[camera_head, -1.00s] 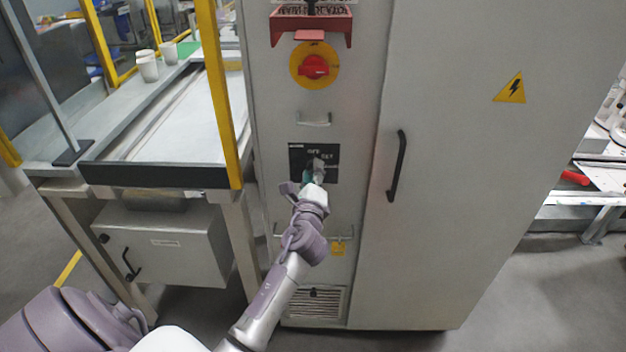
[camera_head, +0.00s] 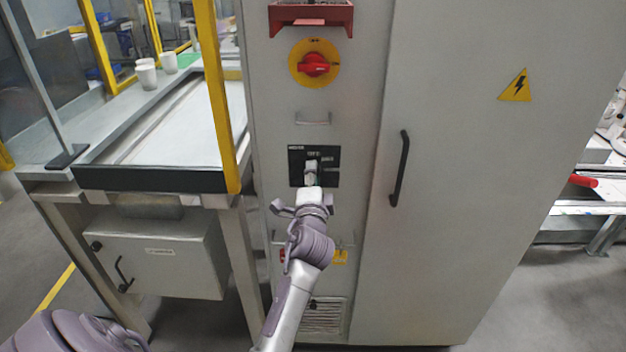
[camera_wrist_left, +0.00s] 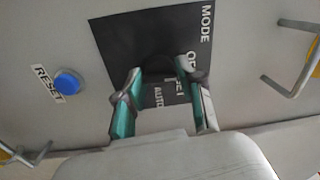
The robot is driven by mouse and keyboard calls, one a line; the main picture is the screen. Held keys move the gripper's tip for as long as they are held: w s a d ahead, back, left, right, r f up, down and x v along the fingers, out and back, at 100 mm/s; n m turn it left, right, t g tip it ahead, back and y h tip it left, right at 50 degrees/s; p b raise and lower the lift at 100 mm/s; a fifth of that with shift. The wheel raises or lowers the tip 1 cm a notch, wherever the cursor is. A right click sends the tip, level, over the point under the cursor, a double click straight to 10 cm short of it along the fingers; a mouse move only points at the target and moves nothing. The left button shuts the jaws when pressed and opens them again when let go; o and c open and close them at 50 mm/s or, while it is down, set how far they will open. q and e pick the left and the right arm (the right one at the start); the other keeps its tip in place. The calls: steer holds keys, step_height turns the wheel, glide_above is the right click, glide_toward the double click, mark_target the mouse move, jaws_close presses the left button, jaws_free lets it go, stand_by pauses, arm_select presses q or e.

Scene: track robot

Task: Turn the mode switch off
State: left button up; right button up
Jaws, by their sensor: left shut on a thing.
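The black mode switch panel (camera_head: 297,167) is on the grey cabinet front, and its lettering is small in the head view. In the left wrist view the panel (camera_wrist_left: 112,42) shows the words MODE and AUTO, with other labels partly covered by a finger. My left gripper (camera_head: 311,168) is at the panel. In the wrist view its two teal-sided fingers (camera_wrist_left: 160,88) are on either side of the dark round mode switch knob (camera_wrist_left: 160,66) and shut on it. The knob is partly hidden, and I cannot tell which label it points to. My right gripper is not in view.
A red rotary switch (camera_head: 314,65) on a yellow disc is above the panel. A blue RESET button (camera_wrist_left: 67,82) is beside the panel in the wrist view. A black door handle (camera_head: 399,168) is to the right. A yellow post (camera_head: 217,95) and a conveyor table (camera_head: 150,180) are left.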

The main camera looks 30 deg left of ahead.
arm_select(q)
steer(key=shift+f, duration=0.15)
stand_by(0.4)
steer(key=o, duration=1.1)
